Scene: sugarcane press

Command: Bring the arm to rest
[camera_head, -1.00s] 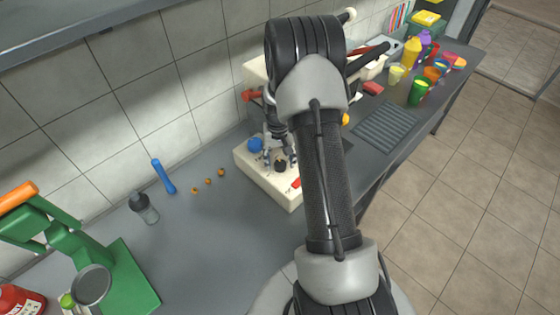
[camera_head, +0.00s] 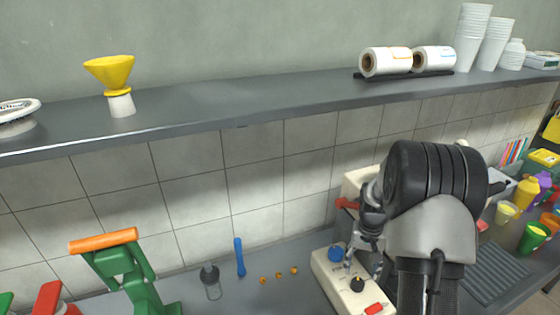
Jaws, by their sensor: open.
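My arm rises from the lower right of the head view, its dark elbow in front of the cream machine (camera_head: 330,270) on the counter. My gripper (camera_head: 352,266) points down just over the machine's base, left of my arm. Its small fingers look apart, with nothing seen between them. The machine has a blue knob (camera_head: 336,252), a black knob (camera_head: 357,285) and a red switch (camera_head: 374,309). My arm hides much of its right side.
A green press with an orange handle (camera_head: 103,241) stands at lower left. A clear bottle (camera_head: 211,283), a blue tool (camera_head: 239,257) and small orange pieces (camera_head: 278,274) lie between. A shelf (camera_head: 230,110) runs above with a yellow funnel (camera_head: 109,72). Cups (camera_head: 534,237) stand at right.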

